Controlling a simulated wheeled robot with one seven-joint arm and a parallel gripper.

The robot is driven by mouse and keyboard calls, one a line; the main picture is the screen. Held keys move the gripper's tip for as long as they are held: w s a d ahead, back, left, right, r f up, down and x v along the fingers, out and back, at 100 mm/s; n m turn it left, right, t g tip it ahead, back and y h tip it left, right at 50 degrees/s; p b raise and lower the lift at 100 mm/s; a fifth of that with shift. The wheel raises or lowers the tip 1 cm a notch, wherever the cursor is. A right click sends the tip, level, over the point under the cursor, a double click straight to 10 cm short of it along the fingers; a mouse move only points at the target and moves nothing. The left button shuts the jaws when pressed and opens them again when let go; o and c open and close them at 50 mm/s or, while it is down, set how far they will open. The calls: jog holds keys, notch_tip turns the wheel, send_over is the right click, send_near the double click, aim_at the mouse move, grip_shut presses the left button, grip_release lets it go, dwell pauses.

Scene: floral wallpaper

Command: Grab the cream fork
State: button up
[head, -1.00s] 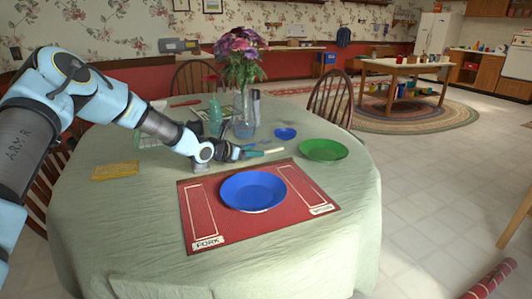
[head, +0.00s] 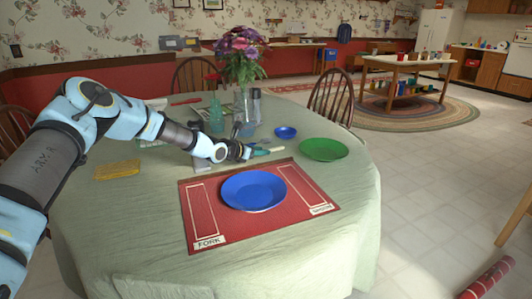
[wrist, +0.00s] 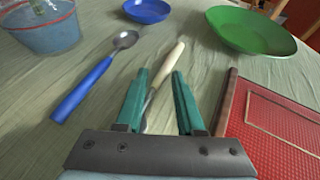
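The cream-handled utensil (wrist: 165,62) lies on the green tablecloth, its handle pointing away from me in the wrist view. Its metal end runs back between my gripper's fingers and is partly hidden, so I cannot see tines. It also shows in the head view (head: 274,149), just right of the gripper. My gripper (wrist: 160,82) has two teal fingers, spread apart on either side of the utensil. I see gaps beside the handle, and nothing is clamped. In the head view my gripper (head: 250,152) is low over the table, behind the red placemat.
A blue-handled spoon (wrist: 86,88) lies just left of the fingers. The red placemat (head: 228,233) with a blue plate (head: 253,189) is in front. A green plate (head: 324,149), a small blue bowl (head: 285,132) and a flower vase (head: 243,112) stand close by.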

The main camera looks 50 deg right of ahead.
grip_shut()
jog(key=shift+r, duration=0.1)
dwell(0.3)
